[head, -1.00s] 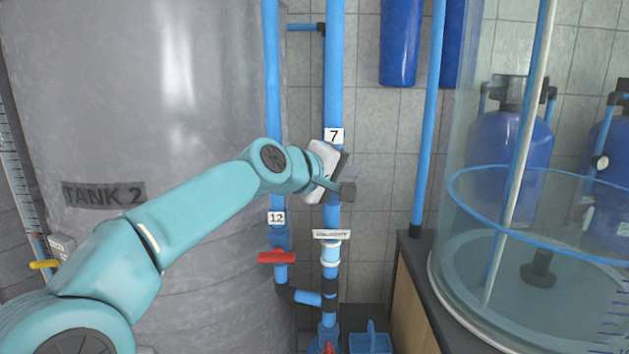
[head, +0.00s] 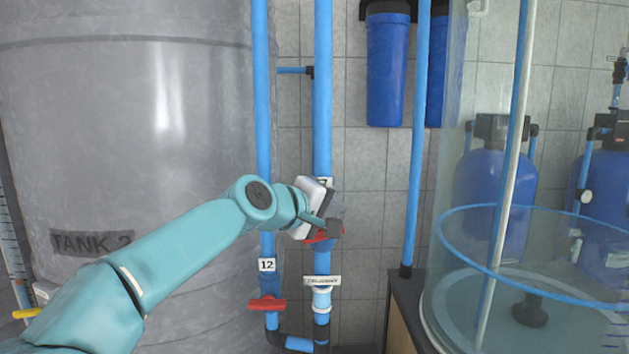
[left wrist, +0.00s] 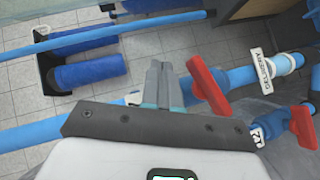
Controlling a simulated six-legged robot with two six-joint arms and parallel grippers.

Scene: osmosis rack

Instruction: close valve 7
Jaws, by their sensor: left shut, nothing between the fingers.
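Valve 7's red handle (head: 318,238) shows partly behind and below my left gripper (head: 334,222), on the vertical blue pipe. Its "7" label (head: 325,182) is mostly covered by the gripper. In the left wrist view the red handle (left wrist: 209,87) lies roughly across the pipe, just right of the fingertips (left wrist: 163,75). The fingers are together with nothing between them. They appear beside the handle; whether they touch it I cannot tell. My right gripper is in neither view.
Valve 12's red handle (head: 267,304) sits lower left, crosswise under its "12" label (head: 267,265). A delivery label (head: 322,281) is on valve 7's pipe. Tank 2 (head: 130,130) fills the left. A clear round tank (head: 455,265) stands right.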

